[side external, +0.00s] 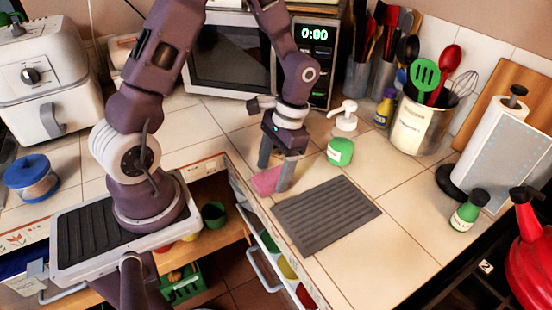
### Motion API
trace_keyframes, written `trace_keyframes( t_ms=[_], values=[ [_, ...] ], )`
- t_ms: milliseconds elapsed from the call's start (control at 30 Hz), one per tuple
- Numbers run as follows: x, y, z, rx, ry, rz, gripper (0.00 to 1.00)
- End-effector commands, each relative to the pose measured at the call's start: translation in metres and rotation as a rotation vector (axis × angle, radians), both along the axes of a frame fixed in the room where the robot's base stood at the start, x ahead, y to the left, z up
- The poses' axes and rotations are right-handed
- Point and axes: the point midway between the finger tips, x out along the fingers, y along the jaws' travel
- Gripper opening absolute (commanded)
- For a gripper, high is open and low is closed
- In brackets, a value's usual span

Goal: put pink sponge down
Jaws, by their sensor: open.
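The pink sponge (265,180) lies on the tiled counter near its front edge, just left of the grey ridged mat (325,214). My gripper (273,177) points down over the sponge with its fingers apart, one on each side of it in this view. The right finger hides the sponge's right end. I cannot tell whether either finger touches the sponge.
A green soap bottle (341,149) with a white pump stands behind the mat. The microwave (262,60) is at the back. A utensil pot (415,122), a paper towel roll (497,145) and a small green bottle (468,211) stand to the right. An open drawer (268,243) lies below the counter edge.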

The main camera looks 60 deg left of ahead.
Motion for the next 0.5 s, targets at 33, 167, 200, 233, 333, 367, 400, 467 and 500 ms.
trace_keyframes(
  t_ms=[33, 167, 200, 233, 333, 367, 400, 467, 500],
  values=[
    [0.004, 0.0, 0.01, 0.001, -0.007, 0.002, 0.71],
    [0.015, 0.0, 0.045, 0.002, -0.01, 0.001, 0.71],
    [0.017, 0.0, 0.056, 0.0, -0.009, 0.0, 0.71],
    [0.02, 0.0, 0.064, 0.001, -0.009, 0.001, 0.71],
    [0.025, 0.0, 0.086, 0.0, -0.007, 0.0, 0.71],
    [0.027, 0.0, 0.091, 0.0, -0.006, 0.0, 0.71],
    [0.028, 0.0, 0.097, 0.0, -0.006, 0.001, 0.71],
    [0.03, 0.0, 0.104, 0.0, -0.004, 0.001, 0.71],
    [0.03, 0.0, 0.107, 0.001, -0.006, 0.001, 0.71]
  ],
)
